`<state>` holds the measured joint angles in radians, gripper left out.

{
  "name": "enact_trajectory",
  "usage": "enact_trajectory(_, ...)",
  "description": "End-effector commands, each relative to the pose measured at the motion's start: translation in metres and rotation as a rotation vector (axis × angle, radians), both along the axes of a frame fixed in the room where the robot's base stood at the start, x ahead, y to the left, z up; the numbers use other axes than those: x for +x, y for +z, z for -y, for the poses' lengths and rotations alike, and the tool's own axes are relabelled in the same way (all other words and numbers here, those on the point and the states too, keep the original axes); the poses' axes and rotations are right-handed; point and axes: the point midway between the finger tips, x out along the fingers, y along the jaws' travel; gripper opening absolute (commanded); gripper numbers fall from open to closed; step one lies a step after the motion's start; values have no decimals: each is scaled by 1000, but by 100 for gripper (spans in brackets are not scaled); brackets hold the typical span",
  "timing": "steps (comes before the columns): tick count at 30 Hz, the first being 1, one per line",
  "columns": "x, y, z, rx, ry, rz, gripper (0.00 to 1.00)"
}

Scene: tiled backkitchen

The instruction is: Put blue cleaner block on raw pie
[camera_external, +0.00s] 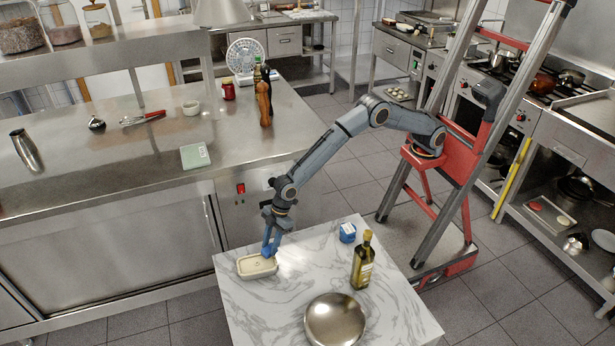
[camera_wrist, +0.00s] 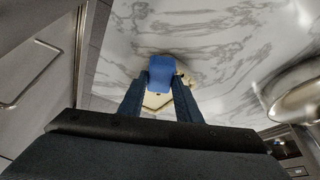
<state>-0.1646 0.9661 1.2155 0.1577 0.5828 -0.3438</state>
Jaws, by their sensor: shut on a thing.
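My gripper (camera_external: 271,248) points down over the left side of the marble table and is shut on a blue block. The blue cleaner block (camera_wrist: 160,72) shows between my fingertips in the wrist view; in the external view it is hard to tell apart from the blue fingers. The raw pie (camera_external: 250,268), pale and rectangular in a light dish, lies right below the gripper. In the wrist view the pie (camera_wrist: 157,101) is largely hidden behind the block and fingers. I cannot tell whether the block touches it.
A second, blue box (camera_external: 347,233) with a pale label stands at the table's back edge. An oil bottle (camera_external: 362,264) stands near it, and a round metal bowl (camera_external: 335,322) is at the front. The marble table (camera_external: 283,300) is bare between pie and bowl. A steel counter (camera_external: 120,175) stands behind left.

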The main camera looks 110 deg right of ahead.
Motion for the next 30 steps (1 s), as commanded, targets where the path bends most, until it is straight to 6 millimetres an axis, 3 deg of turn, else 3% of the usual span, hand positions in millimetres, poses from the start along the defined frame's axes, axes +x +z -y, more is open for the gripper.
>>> enact_trajectory(8,0,-2,0,0,0,1,4)
enact_trajectory(9,0,-3,0,0,0,0,34)
enact_trajectory(12,0,-2,0,0,0,0,49)
enact_trajectory(23,0,3,0,1,0,2,49)
enact_trajectory(30,-12,38,6,1,0,4,49)
